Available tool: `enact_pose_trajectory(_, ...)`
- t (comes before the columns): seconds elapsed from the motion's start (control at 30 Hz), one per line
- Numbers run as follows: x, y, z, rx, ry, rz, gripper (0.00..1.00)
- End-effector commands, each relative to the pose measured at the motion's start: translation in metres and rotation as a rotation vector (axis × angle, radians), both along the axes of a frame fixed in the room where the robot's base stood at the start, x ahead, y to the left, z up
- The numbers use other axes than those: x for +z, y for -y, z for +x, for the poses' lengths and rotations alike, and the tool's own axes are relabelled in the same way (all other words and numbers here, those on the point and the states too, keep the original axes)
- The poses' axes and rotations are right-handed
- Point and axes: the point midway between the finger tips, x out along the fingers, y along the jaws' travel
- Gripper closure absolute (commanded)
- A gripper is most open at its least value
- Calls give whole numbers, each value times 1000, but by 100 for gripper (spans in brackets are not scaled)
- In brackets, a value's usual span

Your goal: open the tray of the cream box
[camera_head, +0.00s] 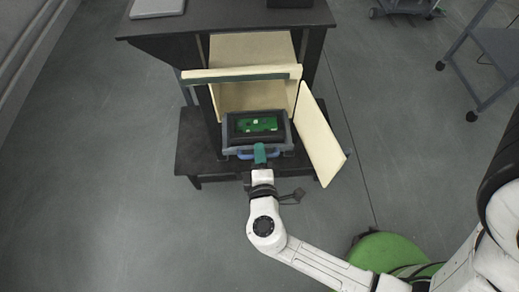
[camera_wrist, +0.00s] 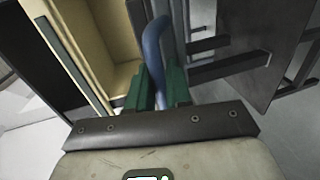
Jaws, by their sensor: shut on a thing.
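The cream box (camera_head: 250,97) sits in a dark stand, its front open and its interior visible. A dark tray (camera_head: 229,131) with a green board (camera_head: 256,124) in it lies at the front of the box, low down. A blue handle runs along the tray's front edge and also shows in the wrist view (camera_wrist: 152,45). My gripper (camera_head: 260,153) reaches the tray's front from below in the picture. In the wrist view its green fingers (camera_wrist: 158,88) are shut on the blue handle, one on each side. How far the tray is out of the box is hard to tell.
A cream door panel (camera_head: 321,134) stands swung out to the right of the tray. A cream bar (camera_head: 241,73) crosses above it. The dark stand (camera_head: 191,140) has a lower shelf. Wheeled carts (camera_head: 497,50) are at upper right. Grey floor (camera_head: 120,220) is free at left.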

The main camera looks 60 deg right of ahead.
Motion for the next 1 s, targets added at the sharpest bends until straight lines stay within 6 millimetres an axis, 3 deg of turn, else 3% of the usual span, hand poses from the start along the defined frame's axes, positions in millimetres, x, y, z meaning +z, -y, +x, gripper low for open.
enact_pose_trajectory(0.2,-1,0,0,-1,-2,1,100)
enact_pose_trajectory(0.23,-1,0,0,0,-2,1,78)
enact_pose_trajectory(0.37,-1,0,0,0,-1,1,65)
enact_pose_trajectory(0.67,0,-2,-1,1,-1,0,65)
enact_pose_trajectory(1.0,11,-44,-34,3,-3,2,65)
